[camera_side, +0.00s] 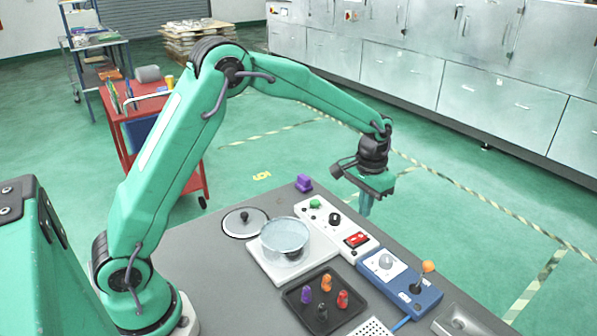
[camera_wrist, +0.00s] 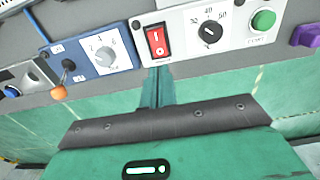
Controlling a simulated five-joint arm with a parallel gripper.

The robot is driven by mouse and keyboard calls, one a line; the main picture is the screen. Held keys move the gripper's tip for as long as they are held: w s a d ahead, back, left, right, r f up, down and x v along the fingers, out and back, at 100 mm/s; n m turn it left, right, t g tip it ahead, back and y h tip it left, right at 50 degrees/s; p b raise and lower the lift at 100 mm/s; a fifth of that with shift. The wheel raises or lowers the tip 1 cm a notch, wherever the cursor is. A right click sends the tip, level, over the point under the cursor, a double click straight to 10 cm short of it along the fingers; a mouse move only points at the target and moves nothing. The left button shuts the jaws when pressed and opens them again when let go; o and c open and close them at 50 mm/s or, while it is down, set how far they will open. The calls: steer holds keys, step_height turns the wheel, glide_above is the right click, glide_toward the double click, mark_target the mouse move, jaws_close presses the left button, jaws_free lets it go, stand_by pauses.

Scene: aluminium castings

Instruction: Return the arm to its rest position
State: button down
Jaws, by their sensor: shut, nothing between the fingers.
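My green arm reaches out over the grey table (camera_side: 215,285) in the side view. My gripper (camera_side: 365,212) points down near the table's far right edge, beyond the white control panel, and holds nothing. In the wrist view my gripper (camera_wrist: 158,75) shows its fingers together, close to the panel's red switch. The white control panel (camera_side: 337,232) carries a green button, a black knob and a red switch (camera_wrist: 156,40). I cannot tell the exact height of the fingertips above the panel's level.
A blue box (camera_side: 400,283) with a dial and an orange-tipped lever stands beside the panel. A glass pot (camera_side: 285,237) sits on a white plate, its lid (camera_side: 245,221) beside it. A black tray (camera_side: 323,300) holds several coloured pieces. A purple block (camera_side: 304,183) lies at the far corner.

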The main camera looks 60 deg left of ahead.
steer(key=shift+r, duration=0.3)
steer(key=s+a+r+t, duration=0.2)
steer(key=s+a+r, duration=0.1)
steer(key=s+r, duration=0.85)
steer(key=s+a+r+t, duration=0.1)
steer(key=s+r+t, duration=0.1)
steer(key=s, duration=1.4)
steer(key=shift+s+a+r+t, duration=0.15)
steer(key=shift+s+a+t, duration=0.1)
steer(key=shift+t, duration=0.55)
